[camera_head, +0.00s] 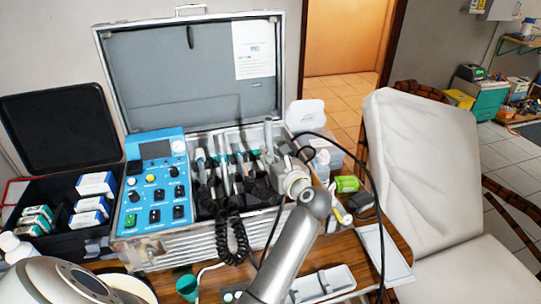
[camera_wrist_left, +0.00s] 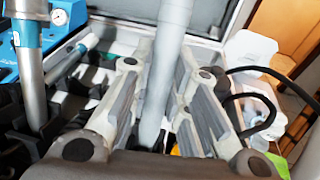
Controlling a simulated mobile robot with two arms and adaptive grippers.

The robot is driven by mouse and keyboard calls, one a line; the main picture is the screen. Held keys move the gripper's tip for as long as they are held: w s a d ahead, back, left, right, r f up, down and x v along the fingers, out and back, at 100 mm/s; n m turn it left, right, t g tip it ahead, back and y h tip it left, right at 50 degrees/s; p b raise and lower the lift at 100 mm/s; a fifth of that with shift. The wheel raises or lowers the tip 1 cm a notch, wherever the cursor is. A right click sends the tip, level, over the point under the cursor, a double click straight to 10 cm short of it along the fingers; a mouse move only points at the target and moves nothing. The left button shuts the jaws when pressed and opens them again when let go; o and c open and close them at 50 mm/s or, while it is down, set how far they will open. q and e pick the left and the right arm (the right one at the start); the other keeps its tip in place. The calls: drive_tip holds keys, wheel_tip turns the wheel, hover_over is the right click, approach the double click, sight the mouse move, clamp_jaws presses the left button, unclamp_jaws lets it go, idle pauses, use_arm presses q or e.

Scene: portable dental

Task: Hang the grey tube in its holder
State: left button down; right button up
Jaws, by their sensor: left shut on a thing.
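The grey tube (camera_head: 268,133) stands about upright at the right end of the instrument row in the open case. It also shows in the left wrist view (camera_wrist_left: 163,85), running between the two fingers. My left gripper (camera_head: 272,165) is shut on it, seen from behind in the head view, so the fingers are partly hidden. The black holder row (camera_head: 208,200) is to the left of the gripper and carries several handpieces. In the left wrist view, a neighbouring grey handpiece (camera_wrist_left: 32,75) stands in a black holder (camera_wrist_left: 30,135). The tube's lower end is hidden. My right gripper is not in view.
The metal case (camera_head: 200,243) has a blue control panel (camera_head: 155,185) at left and a raised lid (camera_head: 180,75). A black cable (camera_head: 372,200) loops at right. A green box (camera_head: 347,184) and white tray (camera_head: 385,255) are beside the case. A reclined chair (camera_head: 425,150) stands right.

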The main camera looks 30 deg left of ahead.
use_arm(q)
drive_tip(key=shift+s+d+f+b, duration=0.15)
drive_tip(key=shift+f+b, duration=0.25)
drive_tip(key=shift+f, duration=0.15)
drive_tip(key=shift+s+d+f+b, duration=0.1)
drive_tip(key=shift+d+f+b, duration=0.05)
drive_tip(key=shift+f+b, duration=0.35)
drive_tip(key=c, duration=1.3)
unclamp_jaws()
